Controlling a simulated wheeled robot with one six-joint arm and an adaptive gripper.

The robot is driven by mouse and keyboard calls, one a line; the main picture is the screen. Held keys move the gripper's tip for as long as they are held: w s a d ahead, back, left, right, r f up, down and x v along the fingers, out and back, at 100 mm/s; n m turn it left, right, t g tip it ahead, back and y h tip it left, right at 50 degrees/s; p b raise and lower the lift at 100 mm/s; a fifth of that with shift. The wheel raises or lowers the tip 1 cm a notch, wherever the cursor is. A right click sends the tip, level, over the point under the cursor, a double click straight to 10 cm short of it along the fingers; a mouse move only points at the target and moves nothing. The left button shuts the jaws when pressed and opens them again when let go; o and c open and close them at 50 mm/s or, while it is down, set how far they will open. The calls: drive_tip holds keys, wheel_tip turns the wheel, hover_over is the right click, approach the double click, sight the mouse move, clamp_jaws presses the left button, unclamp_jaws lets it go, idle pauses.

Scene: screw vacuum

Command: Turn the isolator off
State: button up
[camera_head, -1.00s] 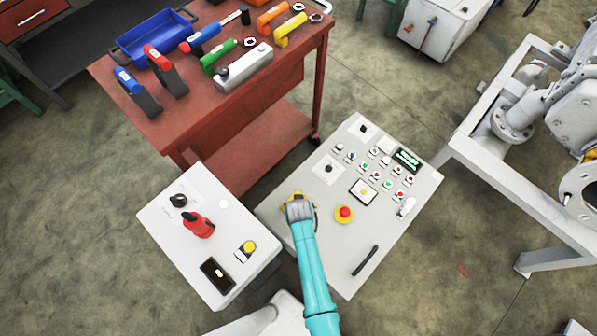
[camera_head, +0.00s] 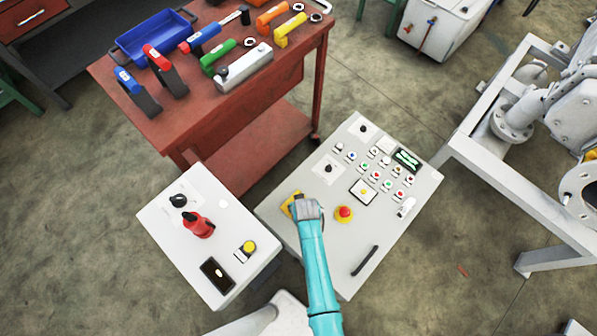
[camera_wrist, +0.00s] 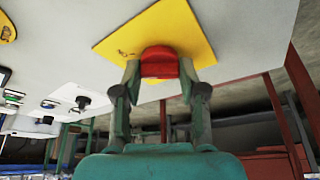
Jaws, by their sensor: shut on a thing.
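The isolator's yellow square plate (camera_wrist: 190,28) is on the panel face, with its red knob (camera_wrist: 159,62) standing out from it. In the wrist view my gripper (camera_wrist: 160,74) has one finger on each side of the red knob and is shut on it. In the head view my gripper (camera_head: 307,208) is over the left part of the grey control panel (camera_head: 330,225). It covers the knob, and only the left part of the yellow plate (camera_head: 288,207) shows beside it. I cannot read the knob's position marks.
A red emergency button (camera_head: 344,213) is close to my gripper's right, with several small buttons beyond. A black handle (camera_head: 365,260) is near the panel's lower edge. A second box (camera_head: 215,235) with a red switch stands to the left. A red tool table (camera_head: 215,108) stands behind.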

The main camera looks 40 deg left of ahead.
drive_tip(key=n+g, duration=0.1)
drive_tip(key=n, duration=0.3)
drive_tip(key=shift+w+d+n+g+y, duration=0.1)
drive_tip(key=shift+w+n+g+y, duration=0.05)
drive_tip(key=shift+n+g+y, duration=0.2)
drive_tip(key=n+g, duration=0.1)
drive_tip(key=n, duration=0.2)
drive_tip(key=shift+n+g, duration=0.25)
drive_tip(key=n+g, duration=0.1)
drive_tip(key=n, duration=0.2)
drive_tip(key=shift+w+n, duration=0.15)
drive_tip(key=shift+n, duration=0.15)
drive_tip(key=shift+n+g+h, duration=0.45)
drive_tip(key=shift+n+g, duration=0.25)
drive_tip(key=shift+n, duration=1.1)
drive_tip(key=o, duration=1.1)
drive_tip(key=shift+o, duration=0.2)
